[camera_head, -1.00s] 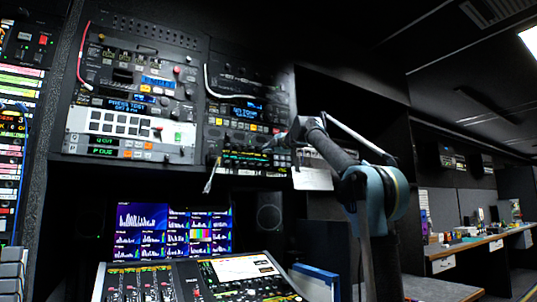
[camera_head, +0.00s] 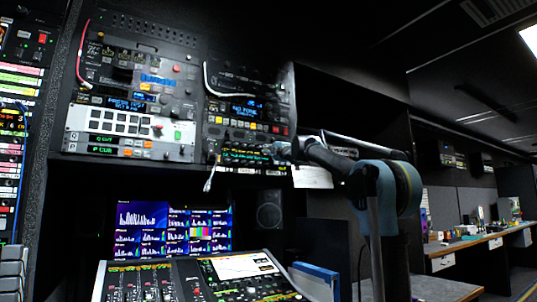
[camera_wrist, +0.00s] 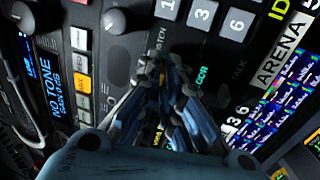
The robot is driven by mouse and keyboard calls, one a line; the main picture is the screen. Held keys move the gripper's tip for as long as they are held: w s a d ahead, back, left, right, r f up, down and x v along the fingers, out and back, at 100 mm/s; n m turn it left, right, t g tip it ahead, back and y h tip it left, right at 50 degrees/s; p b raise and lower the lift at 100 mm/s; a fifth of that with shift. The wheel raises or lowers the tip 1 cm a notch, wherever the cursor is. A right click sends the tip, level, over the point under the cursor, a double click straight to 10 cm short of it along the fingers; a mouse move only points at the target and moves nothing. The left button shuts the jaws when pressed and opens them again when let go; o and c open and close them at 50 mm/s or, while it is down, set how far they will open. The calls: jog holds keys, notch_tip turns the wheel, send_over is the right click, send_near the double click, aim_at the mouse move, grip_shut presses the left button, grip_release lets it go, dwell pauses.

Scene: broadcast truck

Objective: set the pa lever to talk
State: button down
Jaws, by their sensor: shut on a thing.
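My gripper (camera_wrist: 168,75) reaches the rack panel in the wrist view, its fingers closed together on the small PA lever (camera_wrist: 148,69). The fingers hide most of the lever, so its exact position is hard to tell. In the head view my gripper (camera_head: 279,150) is at the lower right of the rack, in front of the unit with a green display (camera_head: 243,154); the lever is too small to make out there.
A white cable (camera_head: 208,82) hangs on the rack. A mixing console (camera_head: 195,280) and monitor (camera_head: 172,230) are below. A paper sheet (camera_head: 312,177) hangs near my arm.

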jog(key=shift+a+f+t+y, duration=0.1)
jog(key=shift+f+t+y, duration=0.35)
jog(key=shift+t, duration=0.35)
jog(key=c, duration=1.8)
grip_release()
jog(key=shift+w, duration=0.1)
jog(key=shift+r, duration=0.1)
jog(key=shift+v, duration=4)
jog(key=shift+w, duration=0.1)
